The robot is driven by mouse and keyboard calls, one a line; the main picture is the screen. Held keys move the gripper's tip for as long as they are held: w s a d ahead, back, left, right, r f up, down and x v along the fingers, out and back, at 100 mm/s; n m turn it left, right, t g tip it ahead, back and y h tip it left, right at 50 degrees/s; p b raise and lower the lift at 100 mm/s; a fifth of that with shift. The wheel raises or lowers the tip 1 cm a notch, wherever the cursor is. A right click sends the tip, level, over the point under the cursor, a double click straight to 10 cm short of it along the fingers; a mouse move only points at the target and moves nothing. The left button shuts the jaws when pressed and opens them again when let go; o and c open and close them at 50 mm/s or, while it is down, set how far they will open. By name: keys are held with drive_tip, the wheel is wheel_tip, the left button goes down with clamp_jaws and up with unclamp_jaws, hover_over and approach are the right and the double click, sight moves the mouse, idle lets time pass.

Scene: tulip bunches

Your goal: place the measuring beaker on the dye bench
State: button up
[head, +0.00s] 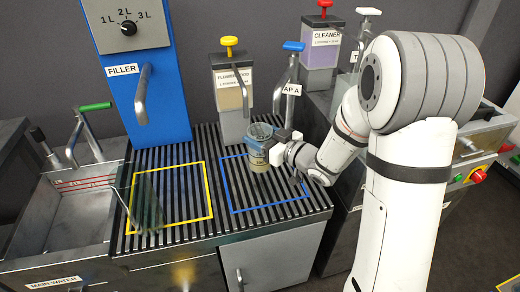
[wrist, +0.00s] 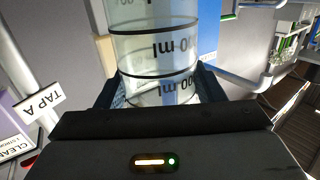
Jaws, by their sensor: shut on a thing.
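The measuring beaker (head: 259,158) is a clear cylinder with black markings, upright over the back part of the blue-outlined square on the slatted bench top. My gripper (head: 274,150) comes in from the right and is shut on it. In the wrist view the beaker (wrist: 158,50) stands between the dark fingers, its ring lines and "ml" lettering showing. A pale content seems to fill its lower part in the head view. I cannot tell whether its base touches the slats. No bench labelled as the dye bench can be made out.
A blue filler column (head: 140,75) with a dial and spout stands behind the yellow square (head: 170,197). A flower food dispenser (head: 231,92) and the Tap A spout (head: 288,80) stand close behind the beaker. A sink (head: 75,205) is at left. A cleaner dispenser (head: 320,45) is farther back.

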wheel_tip(320, 180, down, 5)
drive_tip(key=shift+r+b, duration=0.15)
drive_tip(key=shift+b, duration=0.65)
drive_tip(key=shift+w+d, duration=0.15)
drive_tip(key=shift+w, duration=0.05)
drive_tip(key=shift+f, duration=0.25)
drive_tip(key=o, duration=1.2)
drive_tip(key=shift+r, duration=0.1)
drive_tip(key=shift+o, duration=0.2)
